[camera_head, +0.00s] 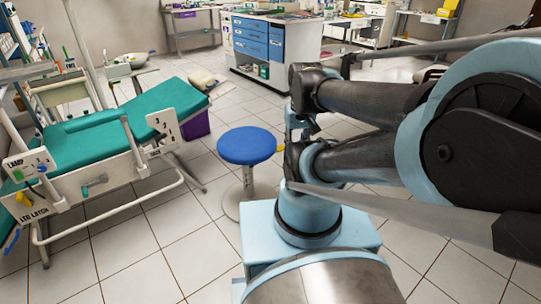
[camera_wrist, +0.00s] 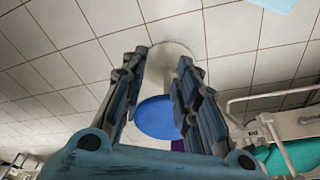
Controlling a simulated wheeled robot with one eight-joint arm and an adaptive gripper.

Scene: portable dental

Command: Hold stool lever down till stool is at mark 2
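The stool has a round blue seat (camera_head: 247,145) on a pale post (camera_head: 248,178) and a round base, upright on the floor left of my arm. A small yellow piece (camera_head: 280,148) shows at the right edge of the seat; it may be the lever. No height mark can be read on the post. In the wrist view the blue seat (camera_wrist: 157,119) lies beyond my gripper, partly behind its fingers, with the pale base (camera_wrist: 174,50) above it. The lever cannot be made out in that view.
A green dental chair (camera_head: 110,120) with labelled controls stands on the left. A purple box (camera_head: 196,125) is behind it. A white cabinet with blue drawers (camera_head: 258,40) stands at the back. The tiled floor around the stool is mostly clear.

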